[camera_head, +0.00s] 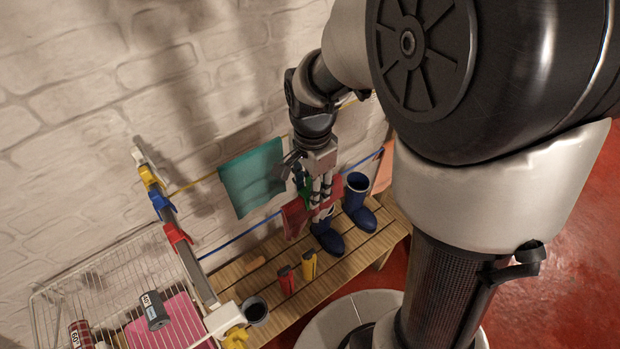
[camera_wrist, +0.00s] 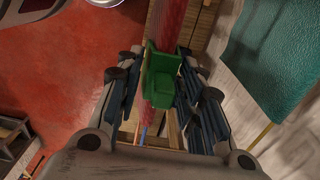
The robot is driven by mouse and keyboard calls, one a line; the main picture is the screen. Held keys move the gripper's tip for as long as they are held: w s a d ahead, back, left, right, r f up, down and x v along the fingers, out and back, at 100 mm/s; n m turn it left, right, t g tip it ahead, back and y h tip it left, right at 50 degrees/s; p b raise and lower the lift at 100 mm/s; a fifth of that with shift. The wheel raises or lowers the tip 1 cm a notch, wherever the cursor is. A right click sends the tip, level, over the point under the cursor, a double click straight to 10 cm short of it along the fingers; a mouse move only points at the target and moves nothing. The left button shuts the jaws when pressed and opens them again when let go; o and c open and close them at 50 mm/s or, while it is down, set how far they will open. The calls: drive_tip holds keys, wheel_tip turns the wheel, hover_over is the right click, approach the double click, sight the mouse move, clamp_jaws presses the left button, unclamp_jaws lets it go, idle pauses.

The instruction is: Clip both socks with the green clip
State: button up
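The green clip (camera_wrist: 160,82) is between my gripper's fingers (camera_wrist: 160,112) in the wrist view. Whether the fingers press on it cannot be made out. In the head view a green piece (camera_head: 303,184) shows just left of my gripper (camera_head: 321,200), which points down over the bench. Red fabric, seemingly a sock (camera_head: 294,218), hangs left of the fingers. More red fabric (camera_head: 336,190) shows at their right, partly hidden. In the wrist view a long red strip (camera_wrist: 170,25) runs beyond the clip. Whether the clip grips either sock cannot be seen.
A teal cloth (camera_head: 252,178) hangs left of my gripper. Dark blue boots (camera_head: 358,204) stand on the slatted wooden bench (camera_head: 345,268), close to the gripper. Red and yellow items (camera_head: 309,265) are at the bench front. A wire rack (camera_head: 60,290) with coloured clips (camera_head: 163,207) stands left.

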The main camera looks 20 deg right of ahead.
drive_tip(key=shift+o, duration=1.3)
wheel_tip(320, 180, up, 12)
drive_tip(key=shift+f, duration=0.15)
drive_tip(key=shift+s+b, duration=0.25)
drive_tip(key=shift+b, duration=0.1)
drive_tip(key=s+f+n+t+b, duration=0.4)
drive_tip(key=s+f+n+b, duration=0.8)
drive_tip(key=s+n+b, duration=0.2)
drive_tip(key=shift+s+f+t, duration=0.25)
drive_tip(key=shift+f+t, duration=0.05)
drive_tip(key=shift+f, duration=0.05)
idle(0.8)
